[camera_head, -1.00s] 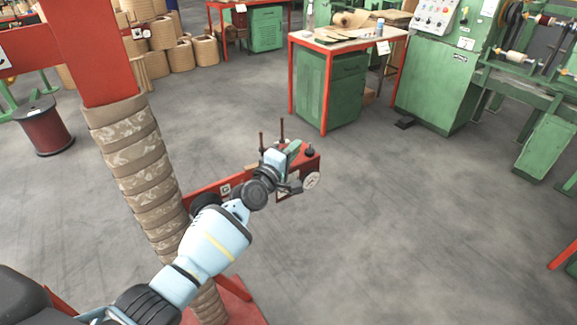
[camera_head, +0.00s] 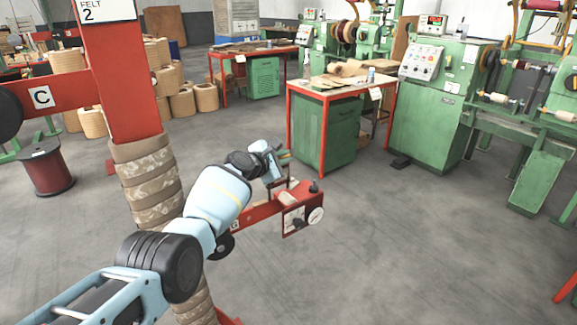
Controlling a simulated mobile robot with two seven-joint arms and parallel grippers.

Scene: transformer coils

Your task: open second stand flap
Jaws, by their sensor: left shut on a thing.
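The second stand is a red post (camera_head: 113,75) with a "FELT 2" sign (camera_head: 104,10) and brown patterned rolls (camera_head: 152,180) around its lower part. My left gripper (camera_head: 283,163) is just above and behind this block, shut on the stand's flap. Its fingertips are small and partly hidden, so the exact grip is unclear. My left forearm covers part of the post and red arm. My right gripper is out of view.
A red-framed table with a green cabinet (camera_head: 328,130) stands behind the gripper. Green winding machines (camera_head: 436,100) stand at the right. A dark red spool (camera_head: 47,170) and several tan rolls (camera_head: 205,97) are at the left. The floor in front right is clear.

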